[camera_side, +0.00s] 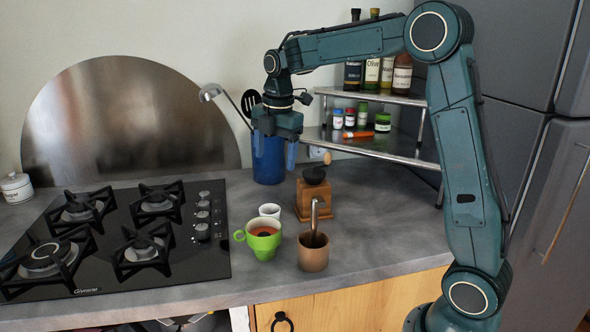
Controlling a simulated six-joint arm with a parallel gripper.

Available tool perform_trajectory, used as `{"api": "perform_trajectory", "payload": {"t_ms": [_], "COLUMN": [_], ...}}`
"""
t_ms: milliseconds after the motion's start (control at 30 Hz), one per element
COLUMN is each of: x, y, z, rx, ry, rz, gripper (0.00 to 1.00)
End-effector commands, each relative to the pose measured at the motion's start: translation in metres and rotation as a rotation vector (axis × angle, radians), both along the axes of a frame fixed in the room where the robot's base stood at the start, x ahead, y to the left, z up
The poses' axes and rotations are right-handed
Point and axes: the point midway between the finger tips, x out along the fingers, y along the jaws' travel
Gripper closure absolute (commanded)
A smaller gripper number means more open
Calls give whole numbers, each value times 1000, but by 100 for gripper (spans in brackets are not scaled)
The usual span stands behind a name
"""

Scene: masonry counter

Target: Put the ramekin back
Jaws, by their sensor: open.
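A small white cup, which looks like the ramekin (269,210), stands on the counter. It is just behind a green mug, which hides part of its lower side. My gripper (275,158) is open and empty, pointing down in the air above and behind the white cup. Its two blue fingers are apart. The gripper overlaps the blue utensil holder in this view, and I cannot tell how far apart in depth they are.
The green mug (260,240) holds a reddish drink. A brown cup (313,256) with a metal utensil and a wooden grinder (315,197) stand to the right. A blue utensil holder (269,172) is behind; a gas hob (120,240) is left. The counter's right part is clear.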

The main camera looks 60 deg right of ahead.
Motion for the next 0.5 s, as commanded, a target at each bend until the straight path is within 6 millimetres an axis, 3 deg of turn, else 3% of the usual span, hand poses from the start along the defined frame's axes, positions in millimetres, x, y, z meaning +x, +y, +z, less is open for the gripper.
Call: {"api": "perform_trajectory", "payload": {"t_ms": [200,500], "x": [-49,-118], "y": [29,62], "z": [28,45], "rx": [31,114], "ry": [-80,-181], "rz": [-266,-632], "gripper": [27,27]}}
